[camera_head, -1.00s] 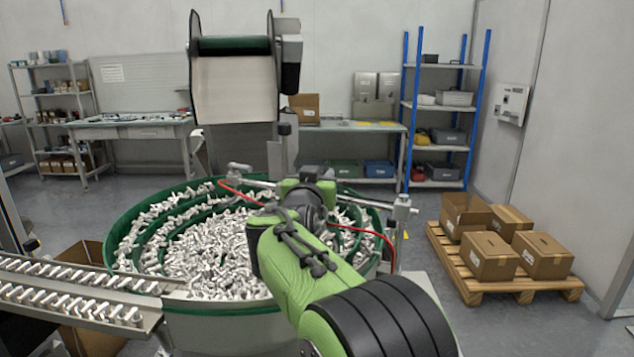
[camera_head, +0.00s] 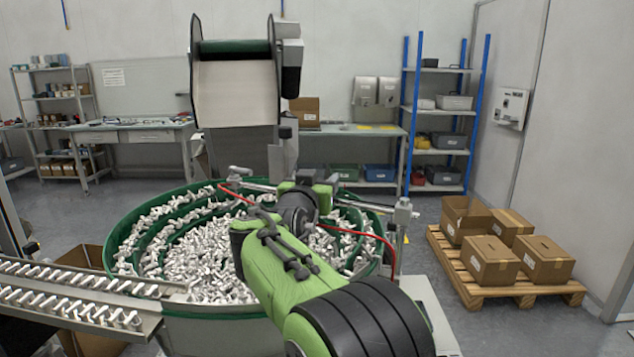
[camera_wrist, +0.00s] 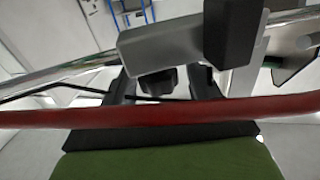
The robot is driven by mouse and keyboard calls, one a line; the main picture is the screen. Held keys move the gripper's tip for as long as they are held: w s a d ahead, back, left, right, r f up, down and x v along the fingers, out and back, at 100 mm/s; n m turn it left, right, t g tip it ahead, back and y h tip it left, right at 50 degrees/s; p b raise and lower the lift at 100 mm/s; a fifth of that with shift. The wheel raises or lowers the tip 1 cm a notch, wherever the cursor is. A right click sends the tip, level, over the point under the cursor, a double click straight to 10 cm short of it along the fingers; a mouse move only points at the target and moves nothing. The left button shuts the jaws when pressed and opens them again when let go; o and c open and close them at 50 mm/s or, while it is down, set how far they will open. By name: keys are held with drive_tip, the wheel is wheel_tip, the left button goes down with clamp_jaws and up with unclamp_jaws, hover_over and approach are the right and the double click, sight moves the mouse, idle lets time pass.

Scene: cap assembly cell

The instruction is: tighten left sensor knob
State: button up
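In the wrist view a black knob (camera_wrist: 158,82) sits under a grey clamp block (camera_wrist: 160,45) on a shiny rod (camera_wrist: 60,72). My gripper (camera_wrist: 162,88) is open, its two dark fingers apart on either side of the knob, with a gap visible on both sides. A red cable (camera_wrist: 160,115) crosses in front of the fingers and hides part of them. In the head view my green arm reaches over the bowl, and its end hides the knob and the fingertips. A sensor rod (camera_head: 240,183) shows left of my arm there.
A green bowl feeder (camera_head: 122,235) full of white parts lies under my arm. A black block (camera_wrist: 230,30) stands close to the clamp in the wrist view. Another clamp (camera_head: 402,212) is at the bowl's right rim. A feed track (camera_head: 80,290) runs left.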

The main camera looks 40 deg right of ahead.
drive_tip(key=v, duration=1.5)
drive_tip(key=shift+s+a+b, duration=0.25)
drive_tip(key=shift+s+b, duration=0.05)
drive_tip(key=shift+b, duration=0.1)
drive_tip(key=shift+f, duration=0.1)
